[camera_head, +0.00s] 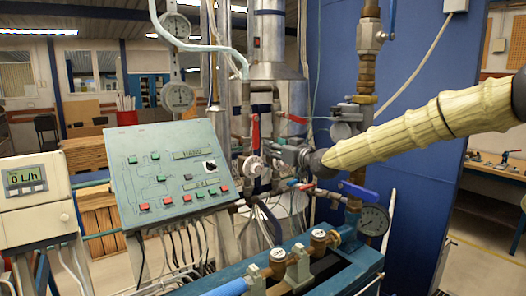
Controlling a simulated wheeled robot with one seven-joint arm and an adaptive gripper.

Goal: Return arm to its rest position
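My arm comes in from the right edge in a beige ribbed sleeve and reaches left across the bench. My gripper (274,148) is at its far end, small and dark grey, in front of the pipework. Its fingers point left toward a pale round valve knob (253,167). I cannot tell whether they touch the knob or are apart from it, nor whether they are open or shut. No held object can be made out.
A sloped green control panel (170,172) with coloured buttons stands left of my gripper. A flow display (26,180) reads 0 L/h at far left. A blue-handled valve (357,190) and a pressure gauge (373,220) sit below my arm. Vertical pipes (367,75) rise close behind it.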

